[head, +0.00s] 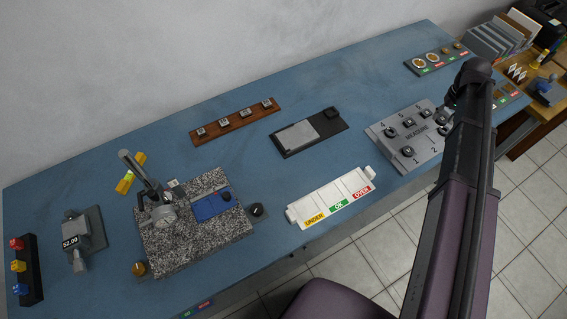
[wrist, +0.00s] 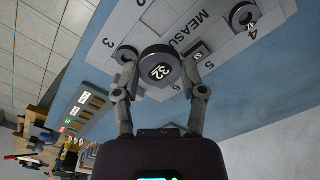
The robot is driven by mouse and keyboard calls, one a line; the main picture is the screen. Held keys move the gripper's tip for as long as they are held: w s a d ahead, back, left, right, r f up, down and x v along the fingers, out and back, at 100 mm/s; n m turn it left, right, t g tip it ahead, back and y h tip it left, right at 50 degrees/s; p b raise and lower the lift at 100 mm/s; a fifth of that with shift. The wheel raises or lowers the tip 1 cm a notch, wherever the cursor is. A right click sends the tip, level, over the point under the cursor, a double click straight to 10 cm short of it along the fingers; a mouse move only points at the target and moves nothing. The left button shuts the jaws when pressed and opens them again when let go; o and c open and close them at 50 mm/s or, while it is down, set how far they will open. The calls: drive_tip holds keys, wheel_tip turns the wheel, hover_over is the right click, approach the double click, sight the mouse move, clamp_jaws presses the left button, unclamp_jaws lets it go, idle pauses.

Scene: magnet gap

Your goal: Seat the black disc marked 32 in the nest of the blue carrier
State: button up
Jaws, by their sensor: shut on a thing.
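The black disc marked 32 (wrist: 158,68) is between the fingertips of my gripper (wrist: 160,76), which is shut on it, in the wrist view. The disc is over the grey MEASURE tray (wrist: 140,22); the gap beneath is hard to judge. In the head view, my arm partly covers the right end of this tray (head: 417,134), and the held disc cannot be made out clearly. The blue carrier (head: 207,210) lies on the speckled granite plate (head: 200,256) at left, far from my gripper. A small dark round spot shows on the carrier; its nest is too small to read.
A gauge stand (head: 146,178) rises from the granite plate beside the carrier. The white UNDER/OK/OVER tray (head: 335,194), a black plate (head: 330,138) and a wooden rack (head: 236,124) lie between tray and granite. Bare blue table (head: 285,170) shows between them.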

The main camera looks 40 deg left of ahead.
wheel_tip(320, 180, up, 11)
drive_tip(key=p, duration=1)
drive_tip(key=shift+r, duration=0.2)
drive_tip(key=shift+s, duration=0.1)
